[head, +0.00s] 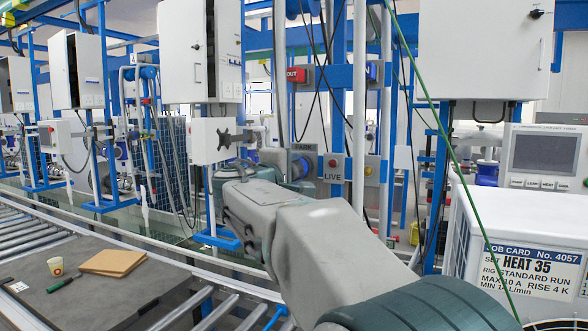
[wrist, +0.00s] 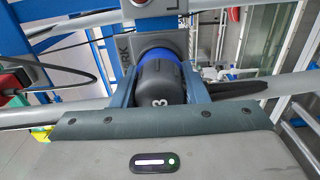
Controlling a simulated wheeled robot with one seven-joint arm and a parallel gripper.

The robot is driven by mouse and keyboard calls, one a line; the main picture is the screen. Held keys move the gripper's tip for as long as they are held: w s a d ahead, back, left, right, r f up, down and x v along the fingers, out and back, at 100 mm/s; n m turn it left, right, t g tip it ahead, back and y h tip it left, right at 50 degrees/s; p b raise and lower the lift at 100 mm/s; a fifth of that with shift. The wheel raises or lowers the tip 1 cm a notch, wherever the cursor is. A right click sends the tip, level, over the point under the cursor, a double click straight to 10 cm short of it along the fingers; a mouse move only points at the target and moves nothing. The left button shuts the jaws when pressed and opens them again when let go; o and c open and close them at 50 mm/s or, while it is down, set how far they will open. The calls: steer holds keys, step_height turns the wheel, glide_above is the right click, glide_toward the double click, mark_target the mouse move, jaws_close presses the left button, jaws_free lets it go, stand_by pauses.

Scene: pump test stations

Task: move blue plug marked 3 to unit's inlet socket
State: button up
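The plug marked 3 (wrist: 160,85) has a black body and a blue collar. In the wrist view it sits at a grey plate lettered PARK, its collar against the plate. My gripper (wrist: 161,80) has one finger along each side of the plug, and both appear to touch it. In the head view my gripper (head: 291,170) is at the PARK plate (head: 303,148), and my arm hides most of the plug. A blue fitting (head: 372,72) is higher up, to the right of a red box lettered OUT (head: 296,75). I cannot tell whether it is the inlet socket.
A LIVE plate (head: 333,170) is just right of the PARK plate. A green cable (head: 440,120) hangs across the right side. A white box with a job card (head: 523,270) stands at right.

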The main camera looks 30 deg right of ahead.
steer(key=b+v, duration=0.2)
steer(key=v, duration=0.4)
steer(key=shift+b, duration=0.35)
stand_by(0.7)
steer(key=w+a+f, duration=0.2)
steer(key=w+f, duration=0.1)
steer(key=f, duration=0.7)
steer(key=w+a+f+m+g+h, duration=0.1)
steer(key=w+a+f, duration=0.15)
steer(key=f, duration=0.75)
steer(key=w+a+f, duration=0.2)
steer(key=w+f, duration=0.2)
steer(key=f, duration=0.6)
steer(key=s+a+f, duration=0.2)
steer(key=f, duration=0.7)
steer(key=s+a+f, duration=0.1)
steer(key=s+f, duration=0.2)
steer(key=f, duration=0.6)
steer(key=s+a+f+n+t+y, duration=0.1)
steer(key=s+a+f, duration=0.1)
steer(key=f, duration=0.8)
steer(key=shift+s+a, duration=0.4)
steer(key=shift+s, duration=0.05)
